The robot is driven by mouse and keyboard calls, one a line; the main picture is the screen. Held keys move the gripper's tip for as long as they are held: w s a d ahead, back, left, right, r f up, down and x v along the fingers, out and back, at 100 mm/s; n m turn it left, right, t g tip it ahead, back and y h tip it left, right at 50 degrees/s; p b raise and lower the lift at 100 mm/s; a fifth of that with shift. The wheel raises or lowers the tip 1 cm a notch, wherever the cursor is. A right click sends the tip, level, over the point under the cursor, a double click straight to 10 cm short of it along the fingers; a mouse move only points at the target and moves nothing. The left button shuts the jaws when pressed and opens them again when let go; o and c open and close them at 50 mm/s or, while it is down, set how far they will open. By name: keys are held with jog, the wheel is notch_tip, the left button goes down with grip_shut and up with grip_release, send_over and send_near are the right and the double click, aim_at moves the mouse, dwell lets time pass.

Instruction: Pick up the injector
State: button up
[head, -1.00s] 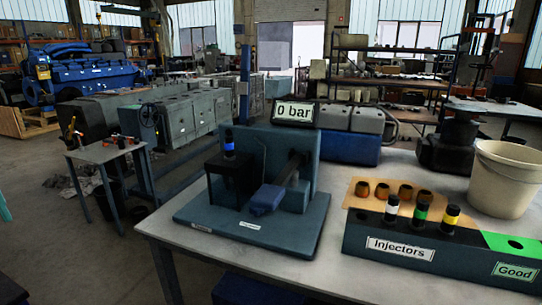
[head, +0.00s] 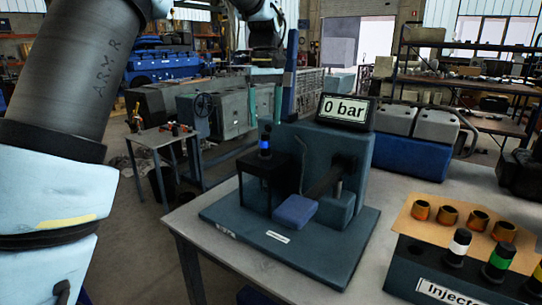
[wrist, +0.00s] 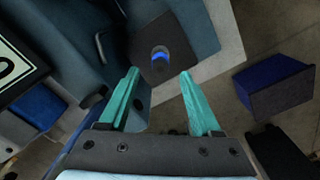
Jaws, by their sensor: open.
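An injector with a blue band (head: 265,144) stands upright in the dark holder of the test stand (head: 330,262). The wrist view shows its blue-banded top (wrist: 160,57) from above, just beyond the fingertips and between their lines. My gripper (head: 263,108) is above this injector, pointing down. Its two teal fingers (wrist: 160,76) are apart and empty. More injectors, one with a white band (head: 458,247) and one with a green band (head: 497,262), stand in the rack labelled Injectors (head: 405,272). The injector's lower body is hidden in the holder.
The stand has a "0 bar" display (head: 345,111) and a blue lever pad (head: 295,211) to the injector's right. A small side table (head: 160,138) is to the left.

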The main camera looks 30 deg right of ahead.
aim_at(265, 133)
jog(key=shift+w+f+p, duration=0.1)
jog(key=shift+f+p, duration=1)
jog(key=shift+f, duration=2.2)
grip_shut()
jog(key=shift+r, duration=0.1)
